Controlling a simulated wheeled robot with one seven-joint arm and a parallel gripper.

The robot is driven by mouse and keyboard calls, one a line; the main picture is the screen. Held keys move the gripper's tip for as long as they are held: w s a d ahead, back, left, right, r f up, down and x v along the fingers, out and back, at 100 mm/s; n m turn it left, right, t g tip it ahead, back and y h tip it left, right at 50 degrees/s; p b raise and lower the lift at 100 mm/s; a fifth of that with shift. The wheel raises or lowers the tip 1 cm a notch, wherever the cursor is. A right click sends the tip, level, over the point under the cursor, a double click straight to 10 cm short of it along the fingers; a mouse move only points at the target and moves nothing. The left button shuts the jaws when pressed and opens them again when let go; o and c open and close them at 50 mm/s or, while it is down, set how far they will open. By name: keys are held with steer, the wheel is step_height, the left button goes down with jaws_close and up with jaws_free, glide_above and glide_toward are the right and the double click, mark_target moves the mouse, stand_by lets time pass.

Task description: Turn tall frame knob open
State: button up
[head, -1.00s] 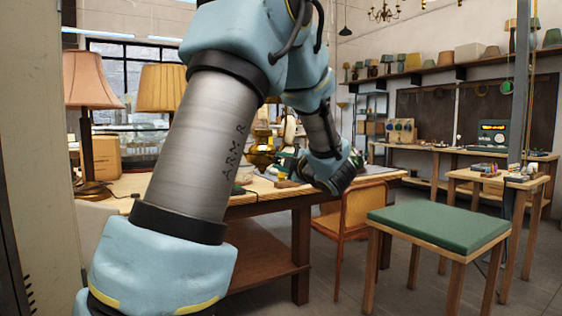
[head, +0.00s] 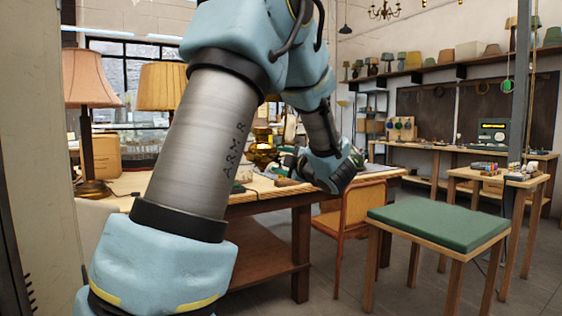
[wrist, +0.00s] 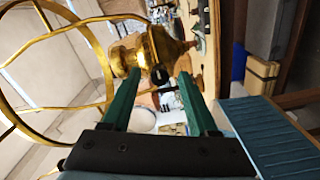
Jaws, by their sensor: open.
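In the wrist view, a tall frame (wrist: 103,62) of curved brass bars spreads over the left, joined to a shiny brass body (wrist: 130,50). A small dark knob-like part (wrist: 160,76) shows below the brass body, between the fingertips. My gripper (wrist: 158,80) is open, with one green finger on each side of this part. I cannot tell whether either finger touches it. In the head view, brass parts (head: 262,146) stand on the workbench, partly hidden by my arm. My fingers are not clear there.
The wooden workbench (head: 275,191) carries two shaded lamps (head: 92,80) (head: 161,88) at the left. A wooden chair (head: 355,212) stands near its right end. A green-topped stool (head: 438,228) is at the front right. Side tables and shelves line the right wall.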

steer(key=b+v, duration=0.2)
steer(key=v, duration=0.8)
steer(key=shift+s+d, duration=0.2)
steer(key=shift+s, duration=0.15)
